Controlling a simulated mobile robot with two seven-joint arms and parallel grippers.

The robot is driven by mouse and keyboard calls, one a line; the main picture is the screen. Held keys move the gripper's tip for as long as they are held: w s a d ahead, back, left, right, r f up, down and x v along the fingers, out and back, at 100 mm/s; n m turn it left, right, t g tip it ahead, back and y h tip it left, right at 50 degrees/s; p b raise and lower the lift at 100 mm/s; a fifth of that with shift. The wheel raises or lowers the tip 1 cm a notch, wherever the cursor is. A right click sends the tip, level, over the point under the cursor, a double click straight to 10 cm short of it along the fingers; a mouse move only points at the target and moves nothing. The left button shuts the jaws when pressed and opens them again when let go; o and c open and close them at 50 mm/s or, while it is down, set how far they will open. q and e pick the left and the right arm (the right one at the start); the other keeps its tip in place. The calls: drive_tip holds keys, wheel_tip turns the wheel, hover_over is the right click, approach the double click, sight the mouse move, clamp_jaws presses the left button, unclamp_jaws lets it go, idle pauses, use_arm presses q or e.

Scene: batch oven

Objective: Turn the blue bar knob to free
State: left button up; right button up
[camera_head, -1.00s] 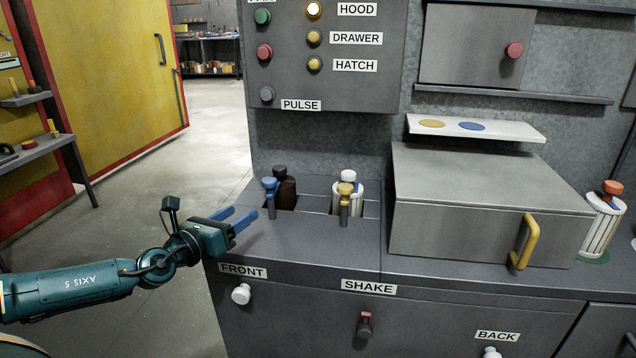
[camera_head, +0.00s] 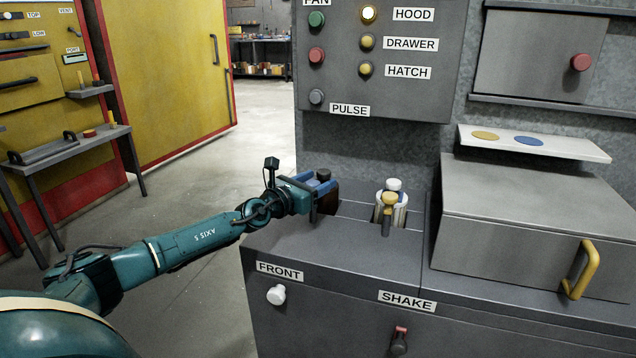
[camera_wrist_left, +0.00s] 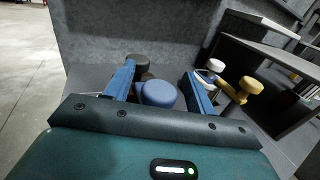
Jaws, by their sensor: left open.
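The blue bar knob (camera_wrist_left: 158,94) shows in the left wrist view as a round blue top between my left gripper's two fingers. My left gripper (camera_head: 322,190) is open around the knob at the left end of the counter, one blue finger on each side. The wrist view shows a gap at least on the right side; I cannot tell whether the left finger touches. In the head view the fingers and hand mostly hide the knob. A dark-capped bottle (camera_head: 323,175) stands in a recess just behind it. My right gripper is not in view.
A yellow knob (camera_head: 389,199) stands in front of a white-capped bottle (camera_head: 394,184) to the right. A grey box with a yellow handle (camera_head: 581,270) is farther right. The button panel (camera_head: 430,101) hangs above. The counter front has a white FRONT knob (camera_head: 276,295).

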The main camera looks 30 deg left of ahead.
use_arm(q)
drive_tip(key=shift+w, duration=0.45)
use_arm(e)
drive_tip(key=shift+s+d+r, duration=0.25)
use_arm(q)
drive_tip(key=shift+d, duration=0.1)
